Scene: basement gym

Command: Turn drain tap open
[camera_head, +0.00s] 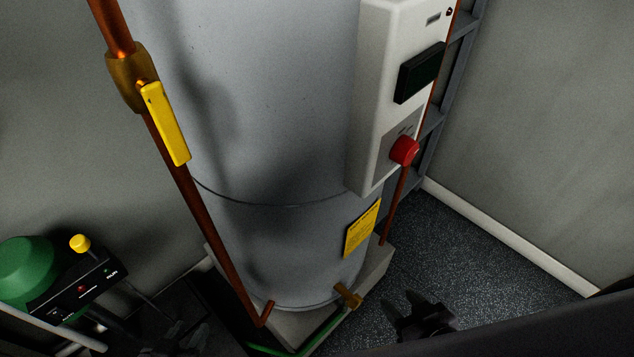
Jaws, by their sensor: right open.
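The drain tap (348,296) is a small brass fitting low on the front of the grey water heater (270,110). A green hose (325,332) runs down and left from near it. My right gripper (402,305) is dark and open, to the right of the tap and a little lower in the picture. It looks empty and apart from the tap. My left gripper (185,340) is a dim dark shape at the bottom left, left of the heater's base. Its fingers are too dark to read. Whether the tap is open cannot be told.
A copper pipe with a yellow lever (167,124) runs down the heater's left front. A white control box (377,90) with a red knob (404,151) is on the right. A green and black machine (75,285) stands lower left. Speckled floor (440,260) is clear at right.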

